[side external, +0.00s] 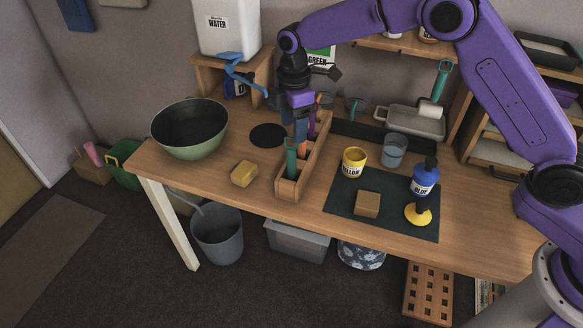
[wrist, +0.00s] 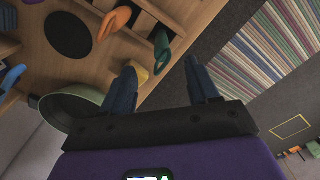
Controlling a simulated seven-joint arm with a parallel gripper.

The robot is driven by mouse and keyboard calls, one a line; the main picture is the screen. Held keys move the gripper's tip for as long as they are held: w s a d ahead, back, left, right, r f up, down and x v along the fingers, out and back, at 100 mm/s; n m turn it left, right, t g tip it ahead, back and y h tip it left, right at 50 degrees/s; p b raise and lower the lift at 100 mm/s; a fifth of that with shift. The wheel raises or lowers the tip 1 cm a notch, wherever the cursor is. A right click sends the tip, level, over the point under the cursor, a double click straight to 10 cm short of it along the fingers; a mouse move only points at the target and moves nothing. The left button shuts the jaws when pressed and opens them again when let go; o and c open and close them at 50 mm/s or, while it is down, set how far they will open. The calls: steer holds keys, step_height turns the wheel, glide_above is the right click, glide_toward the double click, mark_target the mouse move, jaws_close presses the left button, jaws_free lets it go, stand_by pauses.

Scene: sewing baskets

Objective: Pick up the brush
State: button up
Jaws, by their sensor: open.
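A narrow wooden rack (side external: 305,165) with compartments stands on the table and holds several upright handled tools. A dark green handle (side external: 291,157) stands at its near end and also shows in the wrist view (wrist: 162,48). An orange handle (wrist: 115,20) stands farther along the rack. The bristle ends are hidden in the rack, so I cannot tell which handle is the brush. My gripper (side external: 296,124) points down over the rack. In the wrist view my gripper (wrist: 160,70) is open, its fingers apart with nothing between them; the green handle lies just beyond the fingertips.
A green bowl (side external: 189,130) and a yellow sponge (side external: 245,173) are left of the rack. A dark mat (side external: 340,205) to the right bears a yellow pot (side external: 354,163), a blue bottle (side external: 425,178) and a brown block (side external: 367,204). A water container (side external: 227,30) stands behind.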

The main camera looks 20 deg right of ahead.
mark_target(291, 148)
steer(key=shift+s+a+f, duration=0.1)
steer(key=shift+a+f, duration=0.05)
steer(key=shift+f, duration=2)
steer(key=shift+a+f, duration=0.15)
steer(key=shift+f, duration=1.95)
jaws_close()
